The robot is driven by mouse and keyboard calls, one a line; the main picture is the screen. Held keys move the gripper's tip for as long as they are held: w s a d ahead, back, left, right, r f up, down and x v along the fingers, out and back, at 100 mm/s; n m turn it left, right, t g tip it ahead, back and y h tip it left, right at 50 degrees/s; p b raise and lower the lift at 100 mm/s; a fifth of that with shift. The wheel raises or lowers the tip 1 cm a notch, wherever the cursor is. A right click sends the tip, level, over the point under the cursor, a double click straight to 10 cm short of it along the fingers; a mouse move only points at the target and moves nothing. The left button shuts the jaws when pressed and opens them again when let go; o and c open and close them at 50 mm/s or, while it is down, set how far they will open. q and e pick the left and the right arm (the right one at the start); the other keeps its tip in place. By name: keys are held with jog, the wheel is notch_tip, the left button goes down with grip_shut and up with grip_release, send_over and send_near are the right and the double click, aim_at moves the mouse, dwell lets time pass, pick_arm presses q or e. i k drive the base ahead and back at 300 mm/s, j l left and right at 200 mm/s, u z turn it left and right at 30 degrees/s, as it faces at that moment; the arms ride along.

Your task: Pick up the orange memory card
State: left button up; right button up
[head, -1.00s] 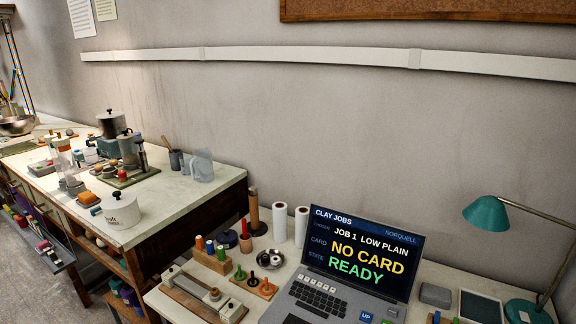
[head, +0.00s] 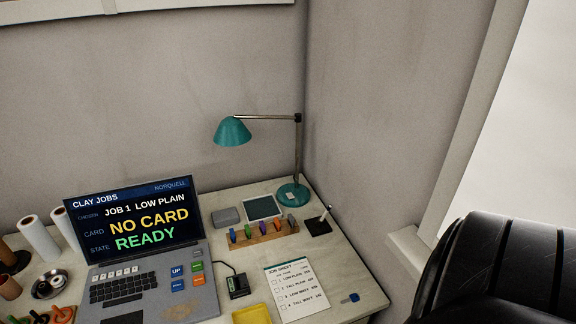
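A small orange card (head: 279,225) stands upright in a wooden rack (head: 272,239) on the desk, in the head view. It is toward the right end of a row of several coloured cards, among them a blue one (head: 233,236) and a green one (head: 248,231) to its left. The laptop (head: 150,250) left of the rack reads "NO CARD" and "READY". A small black device (head: 238,286) with a cable sits between the laptop and a job sheet. Neither of my grippers is in view.
A grey box (head: 226,216), a dark framed pad (head: 262,207) and a teal lamp (head: 232,131) stand behind the rack. A black block with a stick (head: 318,227) is to its right. The job sheet (head: 296,289) and yellow tray (head: 252,314) lie in front. A black ribbed shape blocks the lower right.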

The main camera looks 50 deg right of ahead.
aim_at(277, 223)
jog(key=z, duration=1.45)
jog(key=j+u, duration=0.1)
jog(key=j, duration=0.15)
